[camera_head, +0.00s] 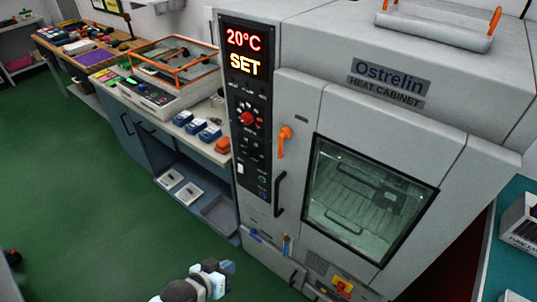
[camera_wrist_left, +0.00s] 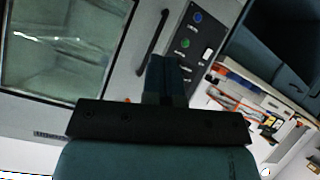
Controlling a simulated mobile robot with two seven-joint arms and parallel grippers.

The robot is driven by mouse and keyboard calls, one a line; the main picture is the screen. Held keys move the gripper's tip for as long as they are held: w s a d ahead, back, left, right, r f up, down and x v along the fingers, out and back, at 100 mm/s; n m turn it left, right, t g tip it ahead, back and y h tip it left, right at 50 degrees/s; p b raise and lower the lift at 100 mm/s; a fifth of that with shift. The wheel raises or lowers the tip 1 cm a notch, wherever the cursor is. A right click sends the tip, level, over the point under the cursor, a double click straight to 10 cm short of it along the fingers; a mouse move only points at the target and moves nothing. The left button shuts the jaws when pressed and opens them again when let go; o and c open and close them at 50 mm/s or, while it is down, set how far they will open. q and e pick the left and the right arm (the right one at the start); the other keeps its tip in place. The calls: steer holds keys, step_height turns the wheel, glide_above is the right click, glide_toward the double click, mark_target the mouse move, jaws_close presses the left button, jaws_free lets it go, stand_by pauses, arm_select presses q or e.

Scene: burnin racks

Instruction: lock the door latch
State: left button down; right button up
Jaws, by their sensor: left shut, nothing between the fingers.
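The grey heat cabinet (camera_head: 310,60) stands with its door (camera_head: 300,95) looking closed. The orange door latch (camera_head: 285,140) is on the door's left edge and points roughly up and down, above the black door handle (camera_head: 279,193). My left gripper (camera_head: 228,267) is at the bottom of the head view, low in front of the cabinet and well apart from the latch. It is shut and empty. In the left wrist view, the shut fingers (camera_wrist_left: 166,80) show before the door handle (camera_wrist_left: 152,43) and window. The latch is mostly hidden there. My right gripper is not in view.
A control panel (camera_head: 250,120) reads 20°C and SET, left of the door. A bench (camera_head: 165,110) with an orange-framed device and blue boxes stands left of the cabinet. A teal table (camera_head: 515,270) is at right. The green floor (camera_head: 70,200) at left is clear.

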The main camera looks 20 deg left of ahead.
arm_select(q)
steer(key=w+a+n+h+b, duration=0.2)
steer(key=w+a+n+b, duration=0.15)
steer(key=w, duration=0.65)
steer(key=w+a+r+n+h+b, duration=0.2)
steer(key=w+r, duration=0.4)
steer(key=r, duration=0.3)
steer(key=w+a+r+n+h+b, duration=0.2)
steer(key=w+r+h, duration=0.4)
steer(key=r, duration=0.4)
steer(key=shift+w+a+h+b, duration=0.3)
steer(key=shift+w+a+b, duration=0.15)
steer(key=shift+a+b, duration=0.5)
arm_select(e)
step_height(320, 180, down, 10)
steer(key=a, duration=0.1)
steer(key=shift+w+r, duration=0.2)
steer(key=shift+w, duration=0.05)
arm_select(q)
steer(key=shift+a, duration=0.1)
